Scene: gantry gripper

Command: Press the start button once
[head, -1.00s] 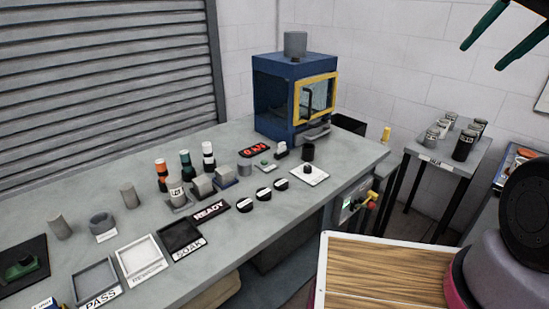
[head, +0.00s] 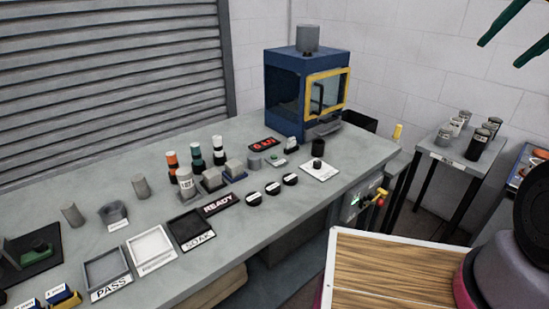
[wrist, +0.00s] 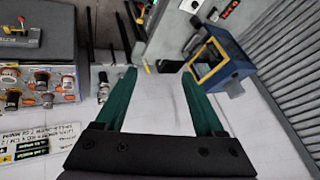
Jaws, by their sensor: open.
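A small plate with a green button (head: 278,160) lies on the grey workbench, just in front of a red-lit display (head: 264,145); it may be the start button, but its label is too small to read. My gripper (head: 518,38) is at the upper right of the head view, high up and well away from the button. Its green fingers are apart and empty; in the wrist view my gripper (wrist: 160,76) also shows open with nothing between the fingers. The wrist view shows the display only small, near its top edge.
A blue cabinet with a yellow-framed door (head: 328,92) stands behind the display. Black-topped knobs (head: 272,189), a white plate with a black knob (head: 318,170), bottles and trays (head: 107,268) crowd the bench. A side table (head: 450,158) holds several jars. A wood-topped surface (head: 400,285) is nearby.

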